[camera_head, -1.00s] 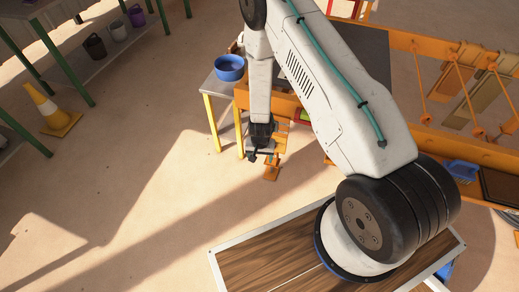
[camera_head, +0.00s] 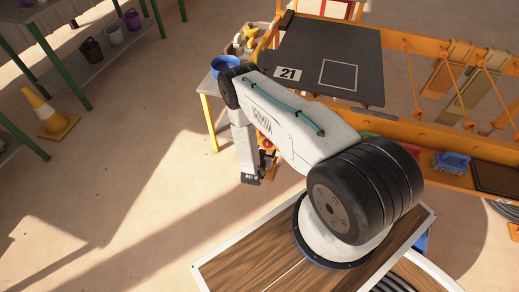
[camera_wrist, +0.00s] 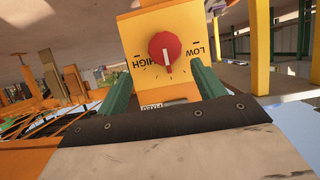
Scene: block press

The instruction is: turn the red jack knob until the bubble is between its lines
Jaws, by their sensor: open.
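The red jack knob (camera_wrist: 165,48), with a white pointer line, sits on a yellow plate (camera_wrist: 133,28) marked LOW and HIGH, whose lettering appears upside down in the wrist view. The pointer line points down in the picture, between the two words. My gripper (camera_wrist: 158,72) is open, its two green fingers at the left and right below the knob, with nothing between them touching it that I can see. In the head view the end of my arm hangs beside the orange bench's left end. The bubble and its lines are not visible in either view.
The orange bench bears a dark board (camera_head: 310,48) with a 21 label and a white square outline. A blue bowl (camera_head: 224,66) stands on a small table at its left. A blue brush (camera_head: 451,162) lies on the bench. A traffic cone (camera_head: 50,112) stands at far left on open floor.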

